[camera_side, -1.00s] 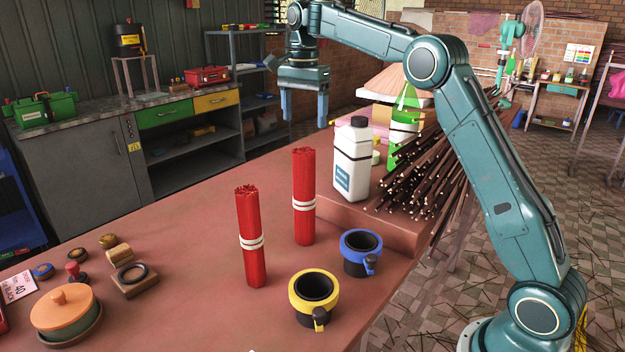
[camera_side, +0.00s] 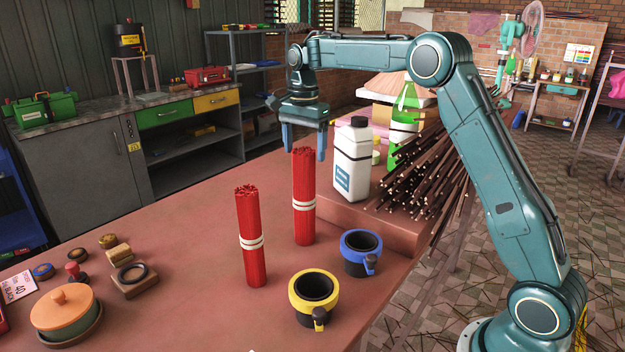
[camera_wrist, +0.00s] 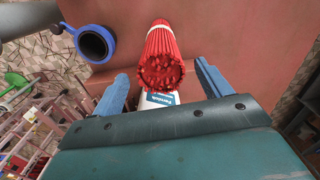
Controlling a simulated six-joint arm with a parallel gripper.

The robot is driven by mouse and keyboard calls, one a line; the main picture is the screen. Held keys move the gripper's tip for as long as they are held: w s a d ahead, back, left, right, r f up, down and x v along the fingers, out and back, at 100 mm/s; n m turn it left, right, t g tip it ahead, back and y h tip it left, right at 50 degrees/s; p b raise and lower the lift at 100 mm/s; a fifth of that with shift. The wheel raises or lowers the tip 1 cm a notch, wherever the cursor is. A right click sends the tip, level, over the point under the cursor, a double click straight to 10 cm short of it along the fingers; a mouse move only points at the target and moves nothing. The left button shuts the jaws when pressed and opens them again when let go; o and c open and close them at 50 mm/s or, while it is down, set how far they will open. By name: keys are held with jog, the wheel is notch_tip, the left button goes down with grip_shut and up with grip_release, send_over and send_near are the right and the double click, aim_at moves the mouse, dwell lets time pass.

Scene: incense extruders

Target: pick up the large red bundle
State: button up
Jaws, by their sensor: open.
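Two red bundles tied with white bands stand upright on the reddish table: a rear bundle (camera_side: 304,222) and a front bundle (camera_side: 252,268). They look close in size, and I cannot tell for sure which is the large one. My gripper (camera_side: 305,152) is open, pointing down, with its fingertips around the height of the rear bundle's top. In the wrist view one red bundle (camera_wrist: 162,68), seen from above, shows between the two blue fingers, with gaps on both sides. I cannot tell how deep it sits between them.
A white bottle (camera_side: 352,160) stands just right of the rear bundle, near dark sticks (camera_side: 425,178) and a green bottle (camera_side: 405,115). A blue-ringed cup (camera_side: 361,252) and a yellow-ringed cup (camera_side: 314,295) stand in front. An orange lidded pot (camera_side: 63,310) is at left.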

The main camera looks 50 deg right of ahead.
aim_at(304, 165)
jog(key=shift+f, duration=0.25)
jog(key=shift+f, duration=0.1)
jog(key=shift+f, duration=2.5)
jog(key=c, duration=1.6)
jog(key=shift+w+r, duration=0.1)
jog(key=shift+r, duration=0.1)
